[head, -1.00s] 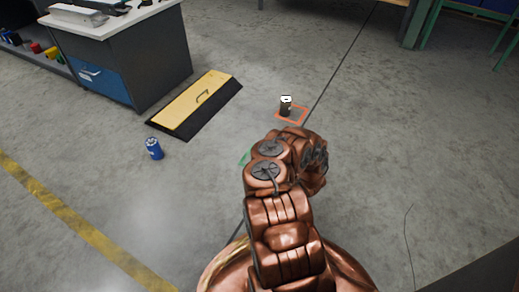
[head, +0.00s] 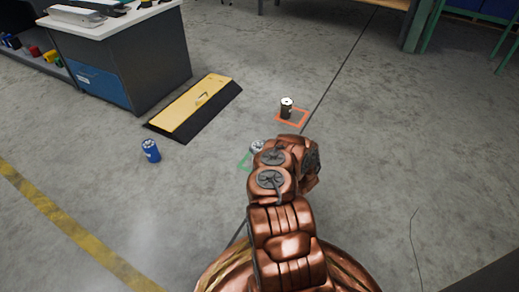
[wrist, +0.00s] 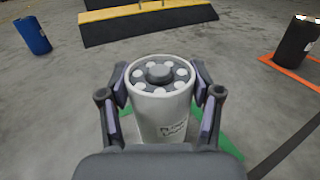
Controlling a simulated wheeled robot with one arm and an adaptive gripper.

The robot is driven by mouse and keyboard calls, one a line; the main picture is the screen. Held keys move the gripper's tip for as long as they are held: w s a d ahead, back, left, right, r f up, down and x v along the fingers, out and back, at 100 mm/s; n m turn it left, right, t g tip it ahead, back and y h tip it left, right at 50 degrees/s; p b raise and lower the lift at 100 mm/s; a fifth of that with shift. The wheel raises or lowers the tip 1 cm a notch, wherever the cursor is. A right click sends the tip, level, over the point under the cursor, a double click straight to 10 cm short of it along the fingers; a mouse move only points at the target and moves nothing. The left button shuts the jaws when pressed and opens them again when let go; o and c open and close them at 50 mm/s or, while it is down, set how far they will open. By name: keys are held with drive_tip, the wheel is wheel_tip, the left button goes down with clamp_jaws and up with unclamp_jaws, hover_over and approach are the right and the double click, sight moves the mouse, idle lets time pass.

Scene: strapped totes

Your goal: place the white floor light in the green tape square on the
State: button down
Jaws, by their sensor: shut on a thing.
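The white floor light (wrist: 160,118) is a short white cylinder with a grey top ringed by pale round lamps and dark lettering on its side. My gripper (wrist: 159,82) is shut on it, one finger on each side. In the head view the light's top (head: 257,146) shows just left of my arm, which hides the rest and the fingers. Green tape (wrist: 207,130) shows on the floor on both sides of the light, and its left corner shows in the head view (head: 244,162). The light's base is hidden, so I cannot tell whether it touches the floor.
A dark cylinder (head: 286,109) stands in an orange tape square (head: 303,118) beyond my arm. A blue cylinder (head: 151,151) stands on the left. A yellow-and-black ramp (head: 196,104) lies near the workbench (head: 135,60). The floor on the right is clear.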

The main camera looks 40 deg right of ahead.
drive_tip(key=shift+f, duration=0.1)
drive_tip(key=shift+c, duration=1.1)
unclamp_jaws()
